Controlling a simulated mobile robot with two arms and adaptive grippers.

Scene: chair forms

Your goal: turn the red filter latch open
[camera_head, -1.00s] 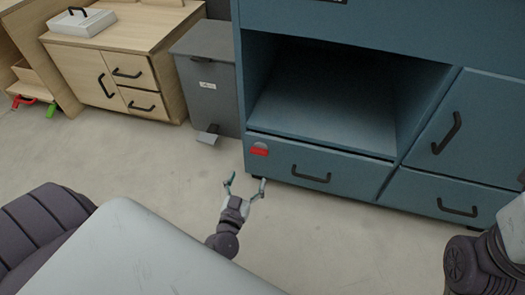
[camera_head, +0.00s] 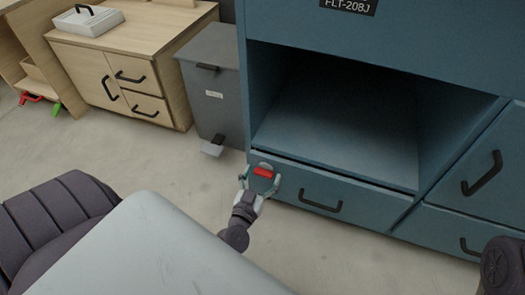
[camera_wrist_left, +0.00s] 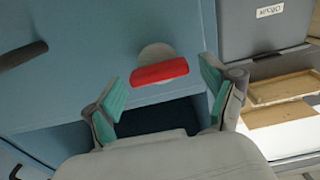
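The red filter latch (camera_head: 265,171) is a short red bar on a round grey disc, at the upper left of the lower left drawer front of the blue cabinet (camera_head: 312,18). In the left wrist view the latch (camera_wrist_left: 160,72) lies nearly level in the picture. My left gripper (camera_head: 260,183) is right in front of it. In the left wrist view the open teal-padded fingers (camera_wrist_left: 163,98) stand one on either side of the latch, with gaps to it. My right gripper is out of view; only a dark part of my right arm shows at the lower right.
The cabinet has an open bay (camera_head: 335,115) above the drawer and black handles on its fronts. A grey pedal bin (camera_head: 213,90) stands left of it, beside a wooden cabinet (camera_head: 125,65) with a white tray (camera_head: 86,20). Bare floor (camera_head: 100,155) lies in front.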

